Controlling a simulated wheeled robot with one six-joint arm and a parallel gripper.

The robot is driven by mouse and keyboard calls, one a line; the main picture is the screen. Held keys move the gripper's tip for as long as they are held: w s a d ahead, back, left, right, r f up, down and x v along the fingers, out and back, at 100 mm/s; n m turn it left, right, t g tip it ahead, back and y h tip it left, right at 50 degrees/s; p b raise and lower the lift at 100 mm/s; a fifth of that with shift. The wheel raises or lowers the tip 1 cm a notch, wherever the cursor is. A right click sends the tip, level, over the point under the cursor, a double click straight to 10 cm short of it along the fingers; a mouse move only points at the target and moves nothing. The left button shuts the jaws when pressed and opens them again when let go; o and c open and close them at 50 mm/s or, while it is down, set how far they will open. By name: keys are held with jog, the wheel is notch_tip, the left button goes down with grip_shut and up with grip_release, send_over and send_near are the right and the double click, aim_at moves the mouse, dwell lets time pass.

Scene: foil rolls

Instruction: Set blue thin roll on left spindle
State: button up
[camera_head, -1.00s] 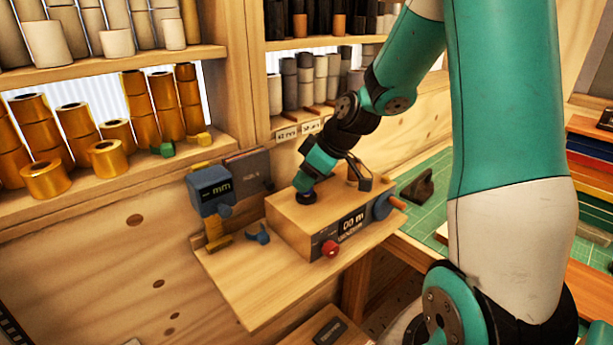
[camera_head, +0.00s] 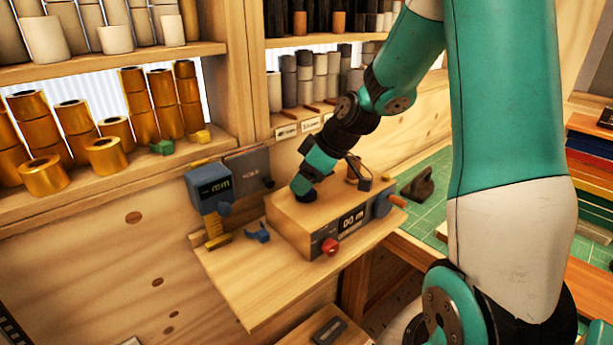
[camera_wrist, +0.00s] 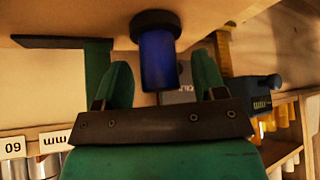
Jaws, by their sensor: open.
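The blue thin roll (camera_wrist: 158,60) shows in the wrist view as a small blue cylinder, in line with a dark round collar (camera_wrist: 156,25) against the wooden winder box. The spindle itself is hidden by the roll. My gripper (camera_wrist: 161,78) is open, with one green finger on each side of the roll and gaps visible between. In the head view my gripper (camera_head: 303,187) points down at the left part of the winder box top (camera_head: 285,212), covering most of the roll.
Gold rolls (camera_head: 105,155) fill a shelf. The bench front (camera_head: 255,295) is clear.

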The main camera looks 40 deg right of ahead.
jog(key=b+v, duration=0.1)
jog(key=v, duration=1.6)
jog(key=shift+r+b, duration=0.2)
jog(key=shift+b, duration=0.2)
jog(key=shift+d, duration=0.1)
